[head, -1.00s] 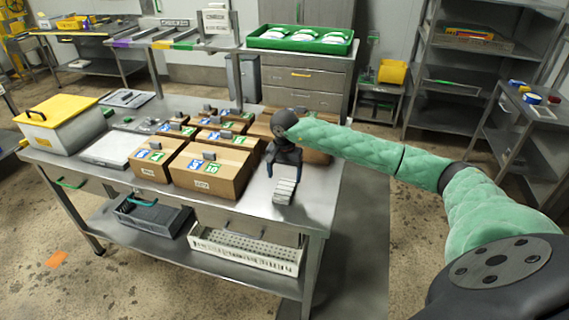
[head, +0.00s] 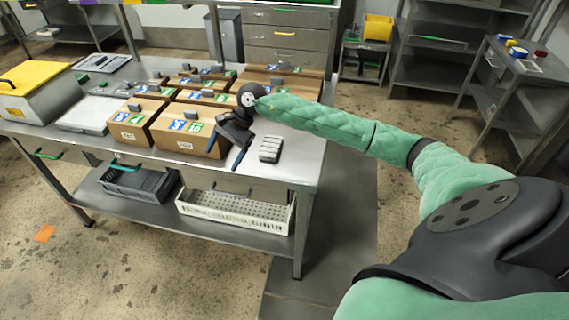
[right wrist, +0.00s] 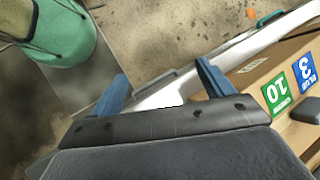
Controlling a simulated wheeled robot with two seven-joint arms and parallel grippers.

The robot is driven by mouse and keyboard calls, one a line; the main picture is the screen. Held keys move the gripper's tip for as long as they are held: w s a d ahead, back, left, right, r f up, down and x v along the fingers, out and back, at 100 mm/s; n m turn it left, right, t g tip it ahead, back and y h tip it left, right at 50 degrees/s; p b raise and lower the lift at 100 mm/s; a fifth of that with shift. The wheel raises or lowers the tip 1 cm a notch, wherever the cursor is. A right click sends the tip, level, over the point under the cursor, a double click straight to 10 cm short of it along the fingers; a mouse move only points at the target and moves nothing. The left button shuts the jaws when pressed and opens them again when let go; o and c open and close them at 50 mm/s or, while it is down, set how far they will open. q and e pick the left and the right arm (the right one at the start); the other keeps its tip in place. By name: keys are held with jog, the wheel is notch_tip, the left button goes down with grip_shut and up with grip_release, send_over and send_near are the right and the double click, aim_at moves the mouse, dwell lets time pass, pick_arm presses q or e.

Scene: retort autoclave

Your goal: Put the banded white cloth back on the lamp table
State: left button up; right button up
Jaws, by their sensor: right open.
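The banded white cloth (head: 270,148) is a small, folded, pale bundle with dark bands. It lies flat on the steel table (head: 297,165), near its right end, in the head view. My right gripper (head: 222,158) is open and empty. It is left of the cloth and apart from it, beside the front of the cartons. Its blue fingers are spread in the right wrist view (right wrist: 162,72), where I cannot make out the cloth for sure. I see no lamp. My left gripper is out of view.
Several brown cartons (head: 180,144) stand close left of and behind my right gripper. A yellow-lidded box (head: 37,92) is at the far left. A white perforated tray (head: 235,211) sits on the lower shelf. Bare tabletop surrounds the cloth.

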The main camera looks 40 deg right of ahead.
jog(key=s+a+m+t+y, duration=0.1)
jog(key=a+m+t+y, duration=0.8)
jog(key=a+m, duration=0.75)
jog(key=s+d+f+m+t+h, duration=0.15)
jog(key=d+f+m+h, duration=0.3)
jog(key=f+m, duration=0.6)
jog(key=s+d+f+m+t+h, duration=0.1)
jog(key=s+d+f+m+h, duration=0.3)
jog(key=f+m, duration=0.65)
jog(key=s+d+f+m+t+h, duration=0.1)
jog(key=s+d+f+m+h, duration=0.15)
jog(key=f+m+h, duration=0.6)
jog(key=s+a+f+m+g, duration=0.1)
jog(key=s+f+m+g, duration=0.4)
jog(key=s+f, duration=0.9)
jog(key=s+a+f+m+g+y, duration=0.1)
jog(key=s+f+m+g, duration=0.5)
jog(key=s+f, duration=0.8)
jog(key=s, duration=0.5)
jog(key=shift+a+f, duration=0.15)
jog(key=shift+a, duration=0.2)
